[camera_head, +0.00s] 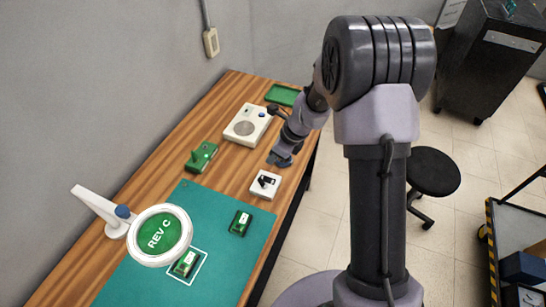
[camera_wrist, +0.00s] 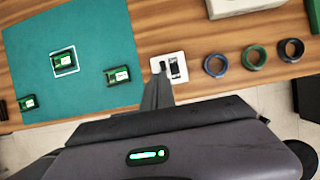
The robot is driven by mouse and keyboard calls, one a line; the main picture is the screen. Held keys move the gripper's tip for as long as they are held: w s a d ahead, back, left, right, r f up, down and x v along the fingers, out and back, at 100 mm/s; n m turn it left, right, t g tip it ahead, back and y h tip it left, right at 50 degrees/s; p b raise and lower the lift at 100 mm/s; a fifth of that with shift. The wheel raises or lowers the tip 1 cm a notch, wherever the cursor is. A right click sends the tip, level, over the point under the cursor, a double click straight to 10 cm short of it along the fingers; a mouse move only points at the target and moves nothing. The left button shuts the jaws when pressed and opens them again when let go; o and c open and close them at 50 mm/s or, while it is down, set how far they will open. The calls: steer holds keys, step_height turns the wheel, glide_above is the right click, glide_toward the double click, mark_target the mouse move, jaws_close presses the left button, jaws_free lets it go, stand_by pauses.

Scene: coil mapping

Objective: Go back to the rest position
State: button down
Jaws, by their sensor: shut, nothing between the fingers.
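My gripper (camera_head: 283,158) hangs over the right edge of the wooden bench, beside a small white block with a black part (camera_head: 265,185). In the wrist view my gripper (camera_wrist: 158,92) shows its fingers together and empty, just below the white block (camera_wrist: 181,74) in the picture. Three rings lie on the wood to the right in that view: a blue one (camera_wrist: 206,69), a green one (camera_wrist: 247,62) and a dark one (camera_wrist: 283,54). My arm appears to hide the rings in the head view.
A teal mat (camera_head: 215,205) bears green boards (camera_head: 240,222), one inside a white outline under a magnifier lamp (camera_head: 160,236). A green device (camera_head: 201,157), a white box (camera_head: 240,132) and a green tray (camera_head: 283,95) stand behind. A black stool (camera_head: 433,170) and a cart (camera_head: 490,235) stand right.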

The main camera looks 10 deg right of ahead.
steer(key=s+a+r+n+b, duration=0.2)
steer(key=s+r+n+b, duration=0.35)
steer(key=n+b, duration=0.2)
steer(key=s+r+n+t+h+b, duration=0.1)
steer(key=s+n+t+b, duration=0.2)
steer(key=s+n+b, duration=0.7)
steer(key=s+n, duration=0.3)
steer(key=s, duration=0.9)
steer(key=shift+r+h, duration=0.2)
steer(key=shift+h, duration=0.2)
